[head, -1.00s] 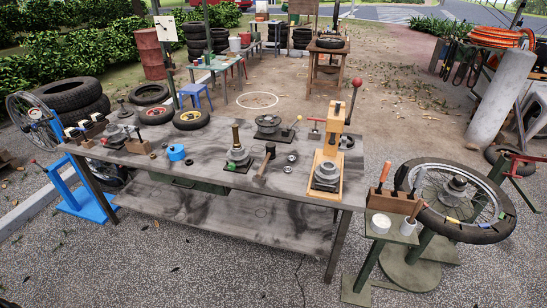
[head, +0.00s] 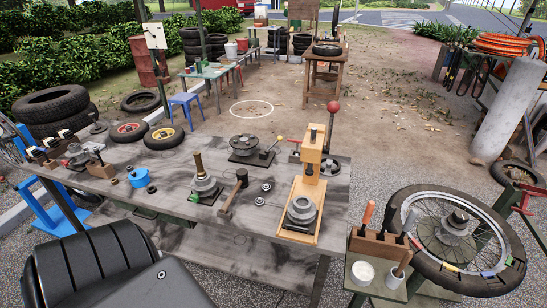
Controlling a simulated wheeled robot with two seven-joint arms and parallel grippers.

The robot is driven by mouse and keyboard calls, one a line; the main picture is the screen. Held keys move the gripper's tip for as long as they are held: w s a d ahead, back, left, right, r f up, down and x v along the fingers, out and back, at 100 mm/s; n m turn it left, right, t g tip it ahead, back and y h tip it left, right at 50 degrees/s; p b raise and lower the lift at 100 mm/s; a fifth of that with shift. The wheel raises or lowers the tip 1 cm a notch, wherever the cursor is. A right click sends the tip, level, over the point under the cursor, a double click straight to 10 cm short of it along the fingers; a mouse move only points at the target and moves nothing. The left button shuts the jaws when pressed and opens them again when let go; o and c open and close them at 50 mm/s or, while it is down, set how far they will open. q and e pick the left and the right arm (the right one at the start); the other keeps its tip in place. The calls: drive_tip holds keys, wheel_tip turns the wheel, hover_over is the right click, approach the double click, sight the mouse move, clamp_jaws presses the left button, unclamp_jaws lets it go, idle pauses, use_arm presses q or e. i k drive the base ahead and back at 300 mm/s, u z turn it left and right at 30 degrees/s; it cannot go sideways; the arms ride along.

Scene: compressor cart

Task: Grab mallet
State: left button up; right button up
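The mallet (head: 232,197) lies on the grey worktable (head: 150,212) in the head view, near the middle of its top. It has a dark head at the far end and a brown handle pointing toward the table's front edge. Nothing is touching it that I can see. A dark link of my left arm fills the lower left of the view, nearer than the table. Neither of my grippers is in view, so their fingers are hidden from me.
A metal part with a brass post (head: 203,180) stands just left of the mallet. A wooden press (head: 312,190) stands to its right, and small rings (head: 261,201) lie between. A blue pot (head: 139,177) sits further left. A wheel (head: 455,240) is at right.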

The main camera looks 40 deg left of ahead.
sight(242, 173)
drive_tip(key=u, duration=0.3)
drive_tip(key=i, duration=0.9)
drive_tip(key=u, duration=0.6)
